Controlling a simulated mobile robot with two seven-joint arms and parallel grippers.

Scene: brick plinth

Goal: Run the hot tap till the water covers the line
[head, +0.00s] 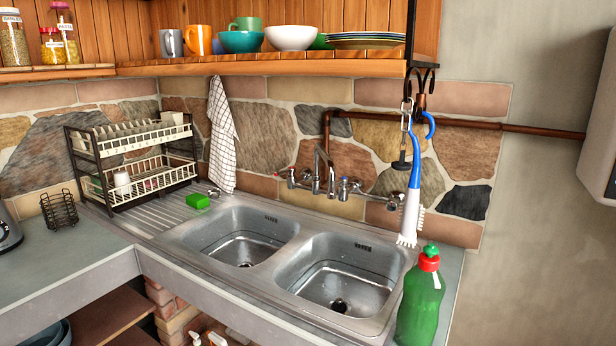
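A metal mixer tap (320,171) stands at the back of a steel double sink, its spout upright behind the basins. Its left handle (291,178) has small red marks near it; its right handle (345,188) has a blue mark. The left basin (218,229) and right basin (310,257) each show a thin dark line around the inner wall. The drain is visible in both basins, and I cannot make out any water or running stream. Neither of my grippers is in view.
A green bottle (420,300) stands at the sink's front right corner. A blue-and-white brush (413,190) hangs right of the tap. A green sponge (198,201) lies left of the basins, near a dish rack (110,180) and hanging cloth (222,140). A shelf (270,66) overhangs the sink.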

